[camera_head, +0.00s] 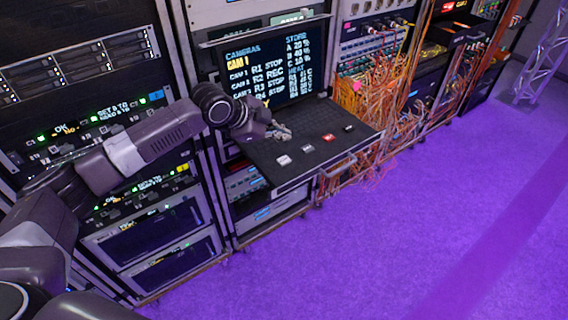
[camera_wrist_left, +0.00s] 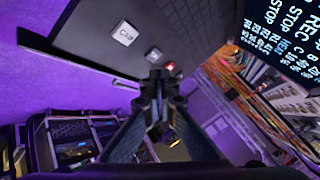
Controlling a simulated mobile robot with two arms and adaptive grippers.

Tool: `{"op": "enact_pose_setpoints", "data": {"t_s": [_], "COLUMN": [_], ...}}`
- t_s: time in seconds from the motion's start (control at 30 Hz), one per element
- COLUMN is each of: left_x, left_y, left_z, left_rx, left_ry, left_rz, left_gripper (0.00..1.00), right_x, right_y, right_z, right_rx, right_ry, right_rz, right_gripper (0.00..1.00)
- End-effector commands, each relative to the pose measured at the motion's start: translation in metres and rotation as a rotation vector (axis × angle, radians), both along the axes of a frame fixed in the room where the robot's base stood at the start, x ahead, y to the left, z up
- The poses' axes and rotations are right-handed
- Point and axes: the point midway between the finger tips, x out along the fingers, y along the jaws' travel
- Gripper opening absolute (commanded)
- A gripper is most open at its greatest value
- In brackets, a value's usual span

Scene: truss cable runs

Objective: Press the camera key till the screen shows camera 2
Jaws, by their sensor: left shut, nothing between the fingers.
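The screen (camera_head: 270,65) stands above a pulled-out black key shelf (camera_head: 262,152) and shows "CAM 1" in yellow under "CAMERAS". Below it are rows with R1 STOP, R2 REC, R3 STOP and R4 STOP. The white camera key (camera_head: 283,160) sits near the shelf's front left; in the left wrist view the key (camera_wrist_left: 124,33) reads "CAM". My left gripper (camera_head: 284,133) is shut and empty over the shelf, behind the key and apart from it in the picture. In the left wrist view its fingertips (camera_wrist_left: 160,77) are below and right of the key. My right gripper is out of view.
Other keys share the shelf: a pale one (camera_head: 308,149), a red one (camera_head: 328,137) and a small one (camera_head: 348,128). Orange cables (camera_head: 375,110) hang close to the shelf's right. Racks stand on both sides. The purple floor (camera_head: 400,230) in front is clear.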

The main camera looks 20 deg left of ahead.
Motion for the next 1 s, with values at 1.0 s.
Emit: {"op": "enact_pose_setpoints", "data": {"t_s": [1.0], "left_x": [0.0], "left_y": [0.0], "left_z": [-0.066], "left_rx": [0.0], "left_ry": [-0.001], "left_rz": [0.001], "left_gripper": [0.0], "right_x": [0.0], "right_y": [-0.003], "right_z": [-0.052], "right_rx": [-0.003], "right_ry": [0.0], "right_rz": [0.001], "right_gripper": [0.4]}}
